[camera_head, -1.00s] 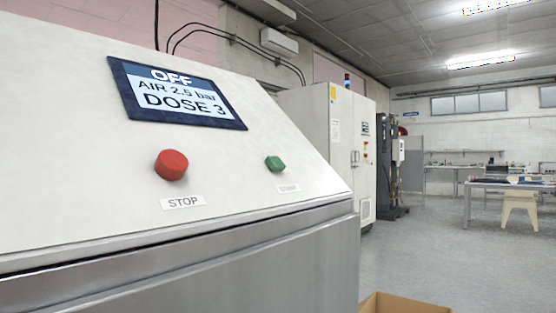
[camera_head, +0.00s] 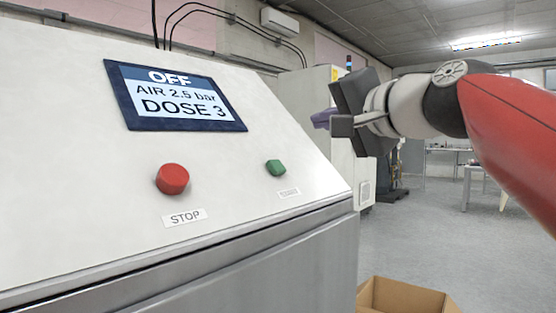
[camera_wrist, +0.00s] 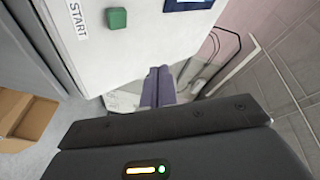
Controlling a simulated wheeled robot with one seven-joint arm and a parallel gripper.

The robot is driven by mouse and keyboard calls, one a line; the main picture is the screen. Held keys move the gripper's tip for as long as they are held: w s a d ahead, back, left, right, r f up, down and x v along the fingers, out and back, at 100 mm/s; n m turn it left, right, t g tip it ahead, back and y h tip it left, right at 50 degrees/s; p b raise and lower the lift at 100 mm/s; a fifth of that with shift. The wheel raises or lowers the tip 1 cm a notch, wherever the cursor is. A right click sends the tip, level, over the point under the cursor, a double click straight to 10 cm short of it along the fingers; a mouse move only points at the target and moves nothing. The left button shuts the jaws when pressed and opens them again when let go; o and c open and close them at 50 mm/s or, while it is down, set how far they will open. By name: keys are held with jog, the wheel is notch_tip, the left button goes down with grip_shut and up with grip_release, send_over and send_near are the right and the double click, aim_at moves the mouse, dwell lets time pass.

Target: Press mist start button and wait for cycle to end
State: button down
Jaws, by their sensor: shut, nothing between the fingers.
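The green start button (camera_head: 276,167) is on the sloped white panel of the machine, with a small label below it. In the wrist view the green button (camera_wrist: 117,18) is near the top, beside a label reading START. The display (camera_head: 178,97) reads OFF, AIR 2.5 bar, DOSE 3. The red STOP button (camera_head: 172,179) is left of the green one. My gripper (camera_head: 322,119) is up and to the right of the green button, apart from it. Its fingers (camera_wrist: 158,87) are together and empty in the wrist view.
An open cardboard box (camera_head: 405,298) stands on the floor at the machine's lower right; it also shows in the wrist view (camera_wrist: 24,112). A tall white cabinet (camera_head: 318,80) stands behind the machine, partly hidden by my arm.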

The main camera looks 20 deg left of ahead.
aim_at(276, 167)
jog(key=shift+s+a+r, duration=0.1)
jog(key=shift+a+r, duration=0.15)
jog(key=shift+r, duration=0.1)
jog(key=shift+w+a+f+b, duration=0.4)
jog(key=shift+a+f+b, duration=0.15)
jog(key=shift+a+f, duration=0.45)
jog(key=shift+w+a+f+b, duration=0.4)
jog(key=shift+a+f+b, duration=0.2)
jog(key=shift+a+f, duration=0.4)
jog(key=shift+w+a+f+b, duration=0.4)
jog(key=shift+a+f+b, duration=0.15)
jog(key=shift+a+f, duration=0.45)
jog(key=shift+d+f, duration=0.1)
jog(key=shift+f, duration=0.15)
jog(key=shift+w+a+f, duration=0.15)
jog(key=shift+a, duration=0.05)
